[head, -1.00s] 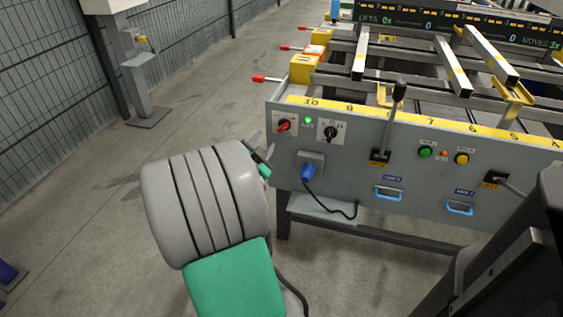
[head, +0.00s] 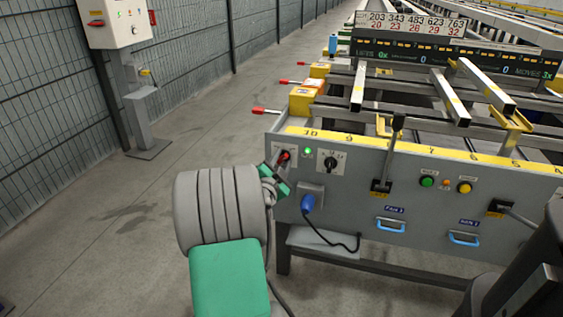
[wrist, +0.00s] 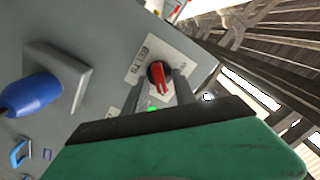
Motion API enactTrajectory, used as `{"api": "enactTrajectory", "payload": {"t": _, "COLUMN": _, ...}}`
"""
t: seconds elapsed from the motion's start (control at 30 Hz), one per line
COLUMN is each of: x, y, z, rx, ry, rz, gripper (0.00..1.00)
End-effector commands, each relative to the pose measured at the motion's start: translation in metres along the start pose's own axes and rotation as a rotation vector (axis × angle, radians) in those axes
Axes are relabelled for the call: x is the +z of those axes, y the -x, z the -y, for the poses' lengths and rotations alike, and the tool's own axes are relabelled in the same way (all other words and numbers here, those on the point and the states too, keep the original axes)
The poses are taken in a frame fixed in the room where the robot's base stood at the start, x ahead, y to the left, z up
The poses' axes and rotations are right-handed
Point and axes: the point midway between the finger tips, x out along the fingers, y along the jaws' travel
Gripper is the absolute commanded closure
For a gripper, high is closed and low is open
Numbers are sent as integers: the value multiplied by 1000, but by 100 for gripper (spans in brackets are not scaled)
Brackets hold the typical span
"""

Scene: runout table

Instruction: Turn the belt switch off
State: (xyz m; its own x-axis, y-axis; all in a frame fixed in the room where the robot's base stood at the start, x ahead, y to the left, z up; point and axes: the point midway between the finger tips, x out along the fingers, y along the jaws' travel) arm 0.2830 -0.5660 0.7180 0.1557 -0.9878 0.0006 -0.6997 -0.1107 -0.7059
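The red-handled rotary switch (head: 285,156) sits on a pale plate at the upper left of the grey panel. In the wrist view the red switch (wrist: 158,76) has a black round base, and its plate carries lettering that seems to read BELTS. My gripper (head: 278,168) is at the switch, partly covering its plate in the head view. In the wrist view my gripper (wrist: 159,90) is open, with one finger on each side of the handle. I cannot tell whether the fingers touch it. A green lamp (head: 308,151) beside the switch is lit.
A black selector knob (head: 330,162) is right of the switch. A blue plug (head: 308,203) with a cable is below. A black lever (head: 390,150) and green and yellow buttons are farther right. A red-tipped rod (head: 259,111) sticks out at the table's left corner.

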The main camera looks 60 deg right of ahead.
Motion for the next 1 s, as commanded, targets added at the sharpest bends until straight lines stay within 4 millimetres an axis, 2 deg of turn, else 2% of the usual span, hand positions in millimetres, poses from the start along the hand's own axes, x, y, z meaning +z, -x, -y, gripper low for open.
{"api": "enactTrajectory", "payload": {"t": 0.07, "x": 0, "y": 0, "z": 0, "rx": 0, "ry": 0, "rz": 0, "gripper": 75}}
{"api": "enactTrajectory", "payload": {"t": 0.37, "x": 0, "y": 0, "z": 0, "rx": 0, "ry": 0, "rz": 1, "gripper": 100}}
{"api": "enactTrajectory", "payload": {"t": 1.0, "x": 1, "y": 1, "z": -1, "rx": 1, "ry": 33, "rz": 1, "gripper": 100}}
